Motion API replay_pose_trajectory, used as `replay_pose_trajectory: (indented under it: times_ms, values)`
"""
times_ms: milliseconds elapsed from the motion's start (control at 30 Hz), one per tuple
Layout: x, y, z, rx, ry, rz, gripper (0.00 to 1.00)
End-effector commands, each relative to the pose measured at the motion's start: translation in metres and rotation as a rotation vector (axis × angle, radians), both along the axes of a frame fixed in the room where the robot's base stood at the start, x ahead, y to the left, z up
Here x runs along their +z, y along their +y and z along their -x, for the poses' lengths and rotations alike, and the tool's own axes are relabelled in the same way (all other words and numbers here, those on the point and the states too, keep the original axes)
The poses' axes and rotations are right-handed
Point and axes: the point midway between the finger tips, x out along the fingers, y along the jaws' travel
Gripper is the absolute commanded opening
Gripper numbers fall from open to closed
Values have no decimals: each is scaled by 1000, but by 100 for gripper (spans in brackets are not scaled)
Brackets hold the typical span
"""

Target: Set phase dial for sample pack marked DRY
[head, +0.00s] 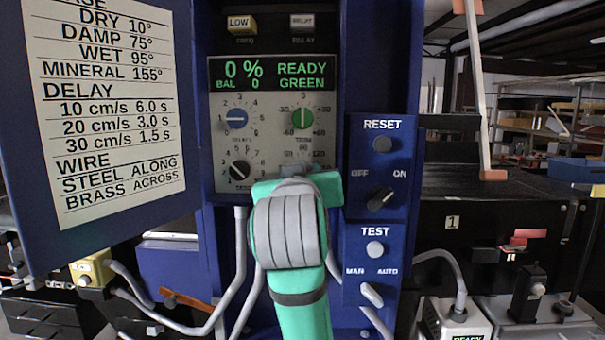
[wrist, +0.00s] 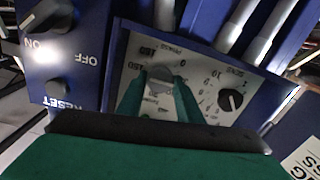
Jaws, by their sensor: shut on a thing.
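The phase dial (wrist: 160,77) is a grey knob on the pale panel (wrist: 140,62), seen upside down in the wrist view. The green fingers of my gripper (wrist: 159,92) are on both sides of it and shut on it. In the head view my gripper (head: 297,188) covers the dial, so its pointer and setting cannot be read there. The chart (head: 100,105) on the open blue door lists DRY 10°, DAMP 75°, WET 95° and MINERAL 155°. No sample pack can be made out.
The display (head: 270,73) reads 0 %, READY, BAL 0, GREEN. The RESET button (head: 382,144) and OFF/ON switch (head: 381,199) are to the right.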

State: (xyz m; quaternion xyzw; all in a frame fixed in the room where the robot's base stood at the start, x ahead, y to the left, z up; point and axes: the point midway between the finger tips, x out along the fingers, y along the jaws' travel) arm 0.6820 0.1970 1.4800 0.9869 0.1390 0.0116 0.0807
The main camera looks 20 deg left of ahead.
Motion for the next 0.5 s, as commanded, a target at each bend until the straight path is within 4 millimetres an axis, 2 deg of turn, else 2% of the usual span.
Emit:
replay_pose_trajectory:
  times_ms: [200,500]
  values:
    - [-3,-1,-1,-2,-46,187,10]
    - [-3,0,-1,-1,-101,375,10]
